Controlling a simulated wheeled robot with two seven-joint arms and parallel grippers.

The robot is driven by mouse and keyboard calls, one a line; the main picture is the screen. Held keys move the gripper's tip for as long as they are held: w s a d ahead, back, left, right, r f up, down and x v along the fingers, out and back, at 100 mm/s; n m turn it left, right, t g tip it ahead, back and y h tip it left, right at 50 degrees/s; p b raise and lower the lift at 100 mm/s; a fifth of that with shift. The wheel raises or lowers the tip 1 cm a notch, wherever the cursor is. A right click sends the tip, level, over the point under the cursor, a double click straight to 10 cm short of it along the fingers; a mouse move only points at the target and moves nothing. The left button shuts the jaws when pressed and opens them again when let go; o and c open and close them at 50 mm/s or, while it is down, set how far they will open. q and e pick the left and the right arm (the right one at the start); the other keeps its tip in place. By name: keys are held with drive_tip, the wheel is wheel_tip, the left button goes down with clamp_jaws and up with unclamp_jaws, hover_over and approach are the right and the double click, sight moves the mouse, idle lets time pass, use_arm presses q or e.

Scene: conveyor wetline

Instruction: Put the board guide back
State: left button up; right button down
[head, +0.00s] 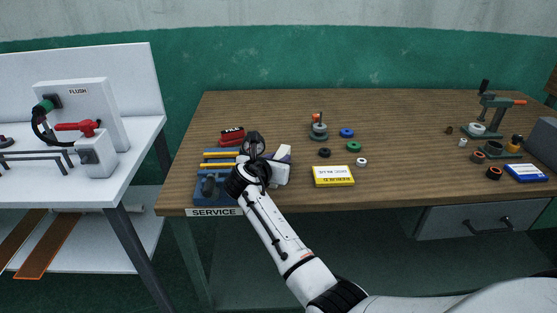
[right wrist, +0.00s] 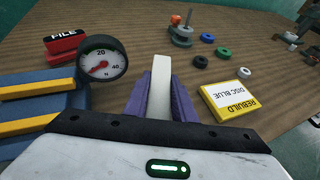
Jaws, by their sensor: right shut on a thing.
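My right gripper (head: 284,156) is over the left part of the wooden table, beside the blue service board (head: 205,190) with its yellow strips. In the right wrist view its purple fingers (right wrist: 162,92) are shut on a plain white bar (right wrist: 160,72), which stands out between them. I cannot tell for sure that this bar is the board guide, nor whether its far end touches the table. My right arm hides part of the blue board in the head view. My left gripper is not in view.
A round dial gauge (right wrist: 102,64) is close left of the fingers. A red FILE box (head: 231,136) lies behind the board. A yellow REBUILD box (head: 333,176) is to the right, with several coloured rings past it. A white FLUSH bench (head: 140,130) stands left.

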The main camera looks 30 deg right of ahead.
drive_tip(key=c, duration=1.5)
unclamp_jaws()
drive_tip(key=v, duration=1.2)
drive_tip(key=shift+s+p, duration=0.1)
drive_tip(key=shift+p, duration=0.3)
